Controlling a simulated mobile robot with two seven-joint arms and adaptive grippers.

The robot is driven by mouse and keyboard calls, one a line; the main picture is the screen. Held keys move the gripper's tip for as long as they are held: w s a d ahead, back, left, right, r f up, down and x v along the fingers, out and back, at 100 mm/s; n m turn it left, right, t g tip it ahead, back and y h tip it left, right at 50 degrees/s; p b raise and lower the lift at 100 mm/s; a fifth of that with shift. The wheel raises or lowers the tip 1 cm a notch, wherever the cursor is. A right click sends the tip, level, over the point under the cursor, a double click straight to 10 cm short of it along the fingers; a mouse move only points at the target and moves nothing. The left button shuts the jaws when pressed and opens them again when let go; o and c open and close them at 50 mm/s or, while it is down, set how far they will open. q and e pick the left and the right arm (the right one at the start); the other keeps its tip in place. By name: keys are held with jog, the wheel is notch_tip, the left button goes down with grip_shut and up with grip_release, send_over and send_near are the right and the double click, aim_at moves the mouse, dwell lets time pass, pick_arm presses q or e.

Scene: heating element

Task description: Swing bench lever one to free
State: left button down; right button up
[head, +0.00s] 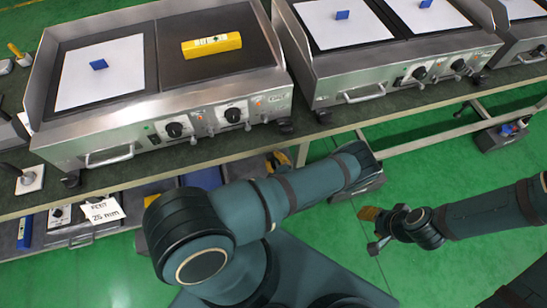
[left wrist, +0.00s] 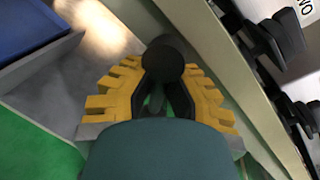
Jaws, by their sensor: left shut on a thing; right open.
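In the left wrist view my left gripper (left wrist: 167,82) has its yellow fingers shut around a black round knob (left wrist: 164,54), which I take to be the handle of bench lever one. The lever's shaft is mostly hidden between the fingers and behind the gripper body. In the head view, my arm blocks most of this area, and I cannot make out the lever there. My right gripper (head: 371,228) is open and empty, low over the green floor at the right, well apart from the bench.
Metal griddles with knobs stand on the bench (head: 330,127); a yellow block (head: 212,45) lies on the left one. A lower shelf holds boxes and a 25 mm card (head: 104,212). In the wrist view, the bench edge is close right and a blue tray (left wrist: 35,30) upper left.

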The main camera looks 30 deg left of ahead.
pick_arm(q)
jog(key=c, duration=1)
grip_release()
jog(key=f+v, duration=0.1)
jog(key=v, duration=0.6)
jog(key=shift+s+d+r, duration=0.15)
jog(key=shift+d+r, duration=0.1)
jog(key=shift+r, duration=0.25)
jog(key=shift+o, duration=0.3)
